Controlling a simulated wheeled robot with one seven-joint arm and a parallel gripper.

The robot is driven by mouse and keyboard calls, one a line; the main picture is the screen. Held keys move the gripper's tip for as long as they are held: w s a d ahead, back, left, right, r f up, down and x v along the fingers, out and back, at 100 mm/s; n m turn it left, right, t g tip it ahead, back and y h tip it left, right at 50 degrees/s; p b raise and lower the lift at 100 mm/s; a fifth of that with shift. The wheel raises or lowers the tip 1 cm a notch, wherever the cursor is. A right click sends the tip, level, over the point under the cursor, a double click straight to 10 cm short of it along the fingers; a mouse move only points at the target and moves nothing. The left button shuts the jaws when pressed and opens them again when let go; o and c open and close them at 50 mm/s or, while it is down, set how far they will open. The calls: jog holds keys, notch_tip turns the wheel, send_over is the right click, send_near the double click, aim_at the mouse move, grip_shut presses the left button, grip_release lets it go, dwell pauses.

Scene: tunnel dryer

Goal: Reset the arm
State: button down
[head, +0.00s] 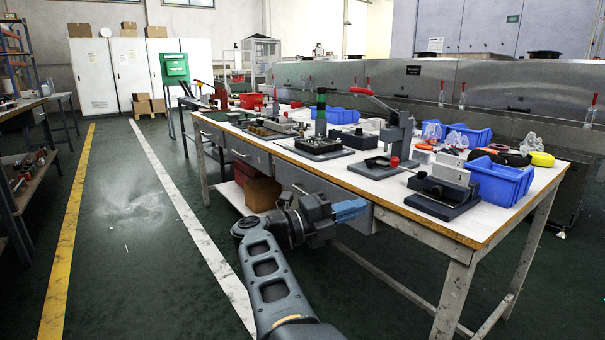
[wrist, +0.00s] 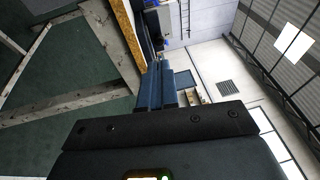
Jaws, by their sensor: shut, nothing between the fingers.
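My arm reaches up from the bottom of the head view and bends at the elbow. My gripper (head: 350,210) points right, beside the front edge of the workbench (head: 455,238) and below its top. Its blue fingers are together with nothing between them. In the wrist view the gripper fingers (wrist: 163,80) also show together and empty. The bench's edge and legs show at the upper left of that view, which is turned on its side.
The bench bears a lever press (head: 398,135), a grey vise-like fixture (head: 447,185), blue bins (head: 502,180) and other tools. A drawer and boxes (head: 262,193) are close to my gripper. Open green floor (head: 135,215) lies to the left, with a shelf (head: 30,190) beyond.

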jog(key=s+d+f+n+t, duration=1)
jog(key=s+d+f, duration=0.1)
jog(key=d+f, duration=0.35)
jog(key=s+d+f+n+t+y, duration=0.1)
jog(key=s+f+n+t+y, duration=0.15)
jog(key=s+n+y, duration=0.9)
jog(key=s+d+f+n+t+y, duration=0.1)
jog(key=s+f+n+t+y, duration=0.3)
jog(key=s, duration=1.3)
jog(key=s+a+r+n+g+y, duration=0.2)
jog(key=s+a+r+n+g, duration=0.15)
jog(key=s, duration=0.65)
jog(key=s+a+r+n+g+y, duration=0.15)
jog(key=s+r+n+g, duration=0.3)
jog(key=s, duration=0.45)
notch_tip(320, 180, up, 24)
jog(key=p, duration=2.3)
jog(key=shift+s+r+m+p, duration=0.25)
jog(key=shift+m+p, duration=0.05)
jog(key=shift+m, duration=0.15)
